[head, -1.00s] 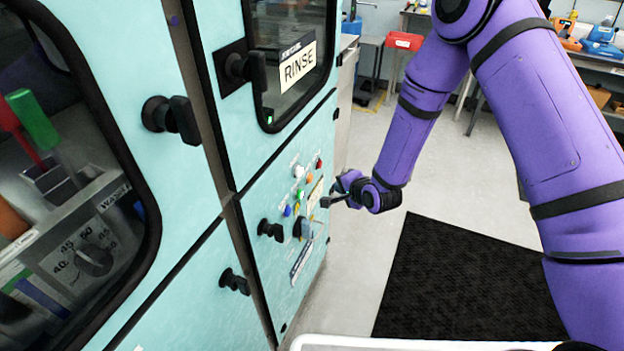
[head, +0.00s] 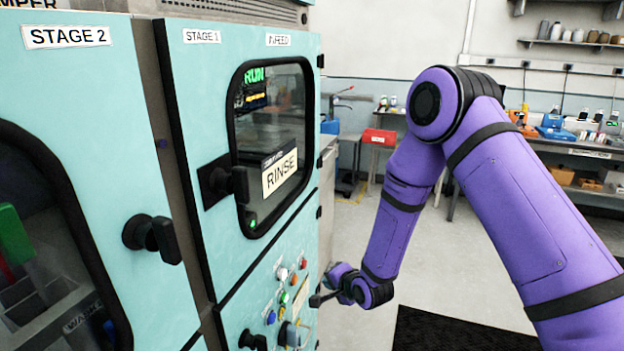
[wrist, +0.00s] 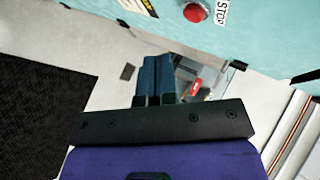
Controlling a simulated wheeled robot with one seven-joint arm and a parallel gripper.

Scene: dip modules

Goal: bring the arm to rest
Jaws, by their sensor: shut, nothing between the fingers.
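My purple arm (head: 525,215) reaches in from the right of the head view, bends at the elbow and hangs down toward the teal machine. My gripper (head: 318,299) is at its lower end, beside the lower control panel with its coloured buttons (head: 283,297). In the wrist view my gripper's fingers (wrist: 157,72) are together, with nothing between them. They point over the floor, close to the teal panel. A red stop button (wrist: 195,12) with a STOP label shows just beyond them. Whether the gripper touches the panel cannot be told; a gap seems to show in the wrist view.
The teal cabinet marked STAGE 1 (head: 201,36) fills the left, with black handles (head: 222,181) jutting out. A black mat (head: 455,332) lies on the floor. Benches with a red bin (head: 379,137) and blue items stand behind. Open floor lies between.

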